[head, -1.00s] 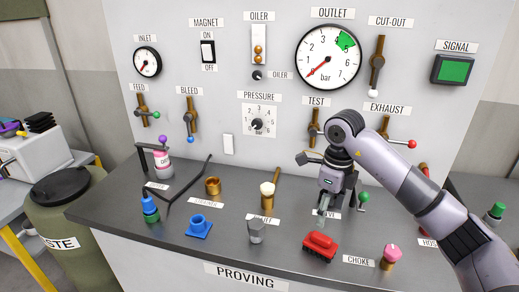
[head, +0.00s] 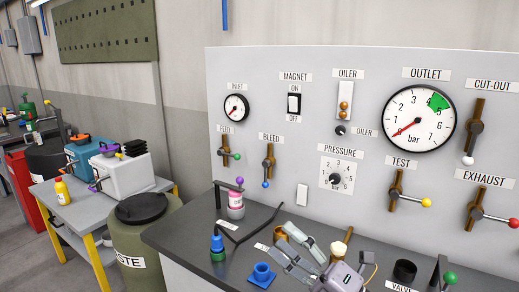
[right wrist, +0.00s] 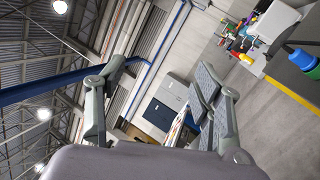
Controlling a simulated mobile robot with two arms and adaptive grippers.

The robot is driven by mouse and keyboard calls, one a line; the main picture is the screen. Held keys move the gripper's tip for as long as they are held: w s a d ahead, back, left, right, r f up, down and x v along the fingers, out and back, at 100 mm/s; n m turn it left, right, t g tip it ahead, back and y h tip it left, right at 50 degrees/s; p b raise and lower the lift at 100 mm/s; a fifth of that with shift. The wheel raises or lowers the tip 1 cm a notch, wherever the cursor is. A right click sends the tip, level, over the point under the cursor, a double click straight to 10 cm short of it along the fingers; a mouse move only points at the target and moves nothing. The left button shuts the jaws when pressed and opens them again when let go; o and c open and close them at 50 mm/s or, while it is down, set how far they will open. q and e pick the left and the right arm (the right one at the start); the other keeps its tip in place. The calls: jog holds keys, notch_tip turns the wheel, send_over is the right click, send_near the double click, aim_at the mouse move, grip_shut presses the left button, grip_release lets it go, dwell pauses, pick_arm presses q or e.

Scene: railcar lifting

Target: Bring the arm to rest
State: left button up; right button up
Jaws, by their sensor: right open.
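In the right wrist view the open fingers (right wrist: 160,80) frame the far room, the ceiling and a grey cabinet, and hold nothing. The rest of the right arm is mostly below the picture. My left gripper is not in view.
The panel (head: 280,130) with gauges and levers stands behind the bench. A waste drum (head: 150,240) and a side table (head: 85,205) are at left.

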jog(key=w+d+f+m+t+h, duration=0.2)
jog(key=d+m+t+h, duration=0.5)
jog(key=m, duration=0.5)
jog(key=s+d+f+m+g+h, duration=0.3)
jog(key=d+f+m+h, duration=0.25)
jog(key=f, duration=0.35)
jog(key=s+d+f+m+g+h, duration=0.2)
jog(key=d+f+m+g+h, duration=0.15)
jog(key=f+m+h, duration=0.4)
jog(key=s+a+f+m+g+y, duration=0.1)
jog(key=s+f+m+g, duration=0.1)
jog(key=s+f+g, duration=0.7)
jog(key=s+f+m+g+y, duration=0.1)
jog(key=s+f+m+g, duration=0.1)
jog(key=s+f, duration=0.8)
jog(key=s+f+g, duration=0.1)
jog(key=s+f, duration=0.1)
jog(key=f, duration=0.9)
jog(key=s+f, duration=0.3)
jog(key=f, duration=0.8)
jog(key=s+d+f+g, duration=0.1)
jog(key=s+d+f, duration=0.2)
jog(key=s+f, duration=1.3)
jog(key=shift+s+f+n, duration=0.2)
jog(key=shift+f+n, duration=0.05)
jog(key=shift+n, duration=0.05)
